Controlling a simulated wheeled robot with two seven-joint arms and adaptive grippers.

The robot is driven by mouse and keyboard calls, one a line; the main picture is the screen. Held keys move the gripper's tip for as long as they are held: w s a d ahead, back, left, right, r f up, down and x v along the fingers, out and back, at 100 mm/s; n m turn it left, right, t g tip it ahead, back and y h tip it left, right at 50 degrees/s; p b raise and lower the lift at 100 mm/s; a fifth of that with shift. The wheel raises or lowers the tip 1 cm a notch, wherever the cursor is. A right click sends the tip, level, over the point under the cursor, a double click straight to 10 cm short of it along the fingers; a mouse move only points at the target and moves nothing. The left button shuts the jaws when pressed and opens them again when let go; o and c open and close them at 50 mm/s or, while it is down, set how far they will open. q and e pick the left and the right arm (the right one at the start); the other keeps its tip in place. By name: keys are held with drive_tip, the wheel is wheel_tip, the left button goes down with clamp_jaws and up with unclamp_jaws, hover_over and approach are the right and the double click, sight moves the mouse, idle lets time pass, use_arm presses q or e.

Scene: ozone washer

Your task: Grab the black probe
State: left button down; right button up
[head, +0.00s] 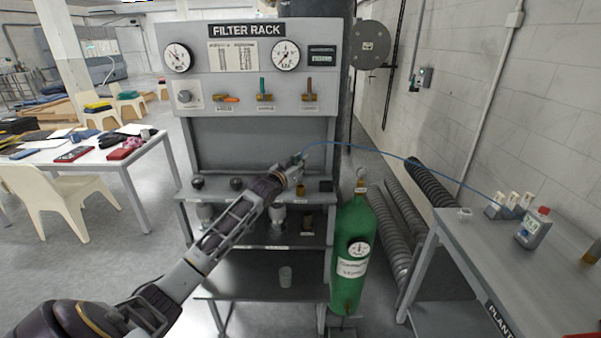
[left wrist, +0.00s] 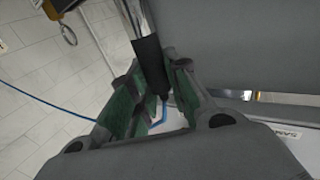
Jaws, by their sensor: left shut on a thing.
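The black probe (left wrist: 150,58), with a shiny metal part above its black grip, sits between the green-padded fingers of my left gripper (left wrist: 155,88) in the left wrist view. The gripper is shut on it. In the head view my left gripper (head: 297,161) is in front of the filter rack (head: 260,80), above its shelf. There the probe is too small to make out clearly. A thin blue cable (head: 400,157) runs from the gripper to the right, to a small grey-white unit (head: 510,205) on the right table. My right gripper is not in view.
A green gas cylinder (head: 352,255) stands right of the rack. Ribbed grey hoses (head: 400,225) lean against the wall. A grey bottle with a red cap (head: 533,228) stands on the right table (head: 470,255). A white table (head: 150,150) and chairs are at the left.

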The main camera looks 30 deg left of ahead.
use_arm(q)
drive_tip(key=shift+r+b, duration=0.3)
drive_tip(key=shift+r, duration=2.25)
drive_tip(key=shift+d+r, duration=0.1)
